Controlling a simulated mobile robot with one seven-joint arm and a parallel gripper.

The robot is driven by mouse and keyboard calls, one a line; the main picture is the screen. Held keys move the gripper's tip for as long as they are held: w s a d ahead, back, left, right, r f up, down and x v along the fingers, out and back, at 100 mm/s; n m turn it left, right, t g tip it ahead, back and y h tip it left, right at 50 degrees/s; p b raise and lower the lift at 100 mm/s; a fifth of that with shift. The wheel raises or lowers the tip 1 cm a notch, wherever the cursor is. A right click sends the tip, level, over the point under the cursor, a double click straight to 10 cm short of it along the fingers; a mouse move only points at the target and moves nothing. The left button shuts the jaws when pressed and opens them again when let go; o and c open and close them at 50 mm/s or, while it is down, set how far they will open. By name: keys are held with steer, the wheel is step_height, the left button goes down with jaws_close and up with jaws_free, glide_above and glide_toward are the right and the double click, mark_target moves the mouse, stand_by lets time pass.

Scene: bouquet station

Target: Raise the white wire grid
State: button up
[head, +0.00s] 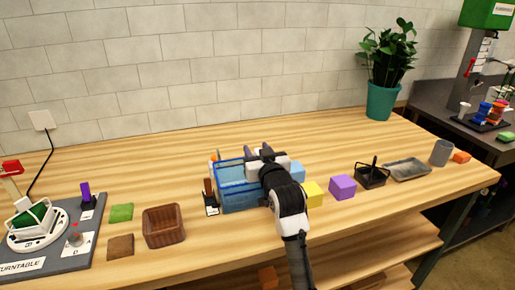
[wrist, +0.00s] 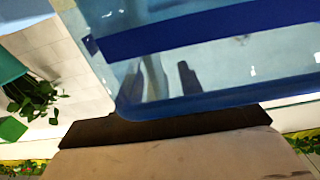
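I cannot make out a white wire grid in either view. A blue-rimmed, see-through container (head: 236,200) stands mid-table in the head view. It also fills the upper part of the wrist view (wrist: 215,35), very close to the camera. My gripper (head: 257,165) is at the container's right half, over or against its top; I cannot tell if it touches. My arm hides the container's right part. Small white bits show just behind my gripper, too small to identify. The gripper's fingers are not clear in either view, so open or shut does not show.
A brown basket (head: 164,227) and a turntable station (head: 50,238) stand left. Right of my arm are a yellow block (head: 313,194), a purple block (head: 342,187), a black caddy (head: 371,177), a grey tray (head: 408,170) and a potted plant (head: 384,97). The table behind the container is clear.

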jaws_close()
step_height(320, 180, up, 8)
steer(key=p, duration=0.4)
steer(key=shift+r, duration=0.15)
jaws_free()
steer(key=shift+s+d+f, duration=0.2)
steer(key=shift+s+f, duration=0.05)
steer(key=shift+s, duration=0.2)
steer(key=b+v, duration=0.4)
steer(key=v, duration=0.8)
steer(key=shift+s, duration=0.4)
